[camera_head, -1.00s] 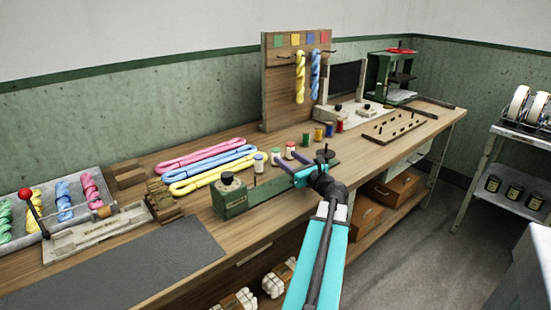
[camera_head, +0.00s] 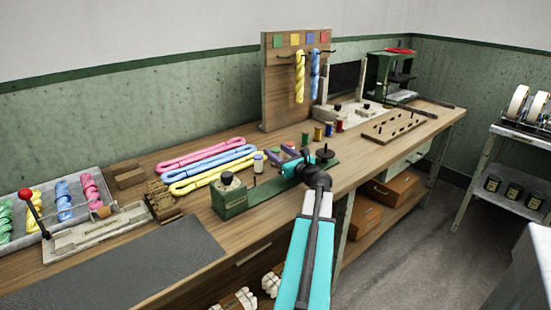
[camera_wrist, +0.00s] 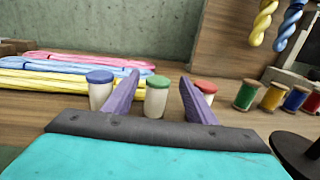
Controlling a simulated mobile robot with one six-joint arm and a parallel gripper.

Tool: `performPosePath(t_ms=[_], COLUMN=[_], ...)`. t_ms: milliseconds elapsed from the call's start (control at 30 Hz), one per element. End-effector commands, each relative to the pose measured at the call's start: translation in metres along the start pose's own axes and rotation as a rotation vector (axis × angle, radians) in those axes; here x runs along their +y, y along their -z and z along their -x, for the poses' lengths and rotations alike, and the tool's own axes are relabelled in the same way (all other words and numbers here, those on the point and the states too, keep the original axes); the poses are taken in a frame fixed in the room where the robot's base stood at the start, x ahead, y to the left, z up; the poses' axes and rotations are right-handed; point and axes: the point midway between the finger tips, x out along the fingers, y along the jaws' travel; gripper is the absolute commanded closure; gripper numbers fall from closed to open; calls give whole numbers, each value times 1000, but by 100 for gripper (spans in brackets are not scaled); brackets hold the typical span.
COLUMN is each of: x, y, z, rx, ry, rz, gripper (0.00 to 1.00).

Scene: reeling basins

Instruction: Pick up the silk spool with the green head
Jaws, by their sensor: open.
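In the wrist view the silk spool with the green head (camera_wrist: 157,97) stands upright on the bench, with a pale body. My gripper (camera_wrist: 158,90) is open, its two purple fingers on either side of the spool. I cannot tell whether either finger touches it. A spool with a blue head (camera_wrist: 100,90) stands left of the left finger. A spool with a red head (camera_wrist: 206,88) stands by the right finger, partly hidden by it. In the head view my gripper (camera_head: 278,155) reaches over the bench among the spools, and the green-headed spool is mostly hidden.
Pink, blue and yellow skeins (camera_head: 212,165) lie to the left. Several coloured thread spools (camera_wrist: 272,97) stand to the right. A green device (camera_head: 231,203) and a dark round disc (camera_head: 325,153) are close to my arm. A board with hanging skeins (camera_head: 280,85) stands behind.

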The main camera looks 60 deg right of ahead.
Motion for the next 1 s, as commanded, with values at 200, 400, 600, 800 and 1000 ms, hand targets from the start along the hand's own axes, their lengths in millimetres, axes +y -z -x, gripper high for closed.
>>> performPosePath(t_ms=[200,400,600,800,1000], x=[1,2,3,3,4], y=[-1,-3,-2,-2,-2], z=[-15,-38,-51,-52,-52], rx=[0,0,0,0,0], ry=[-2,-1,-2,-1,-1], rz=[0,0,0,0,0], gripper=[49,49,49,49,49])
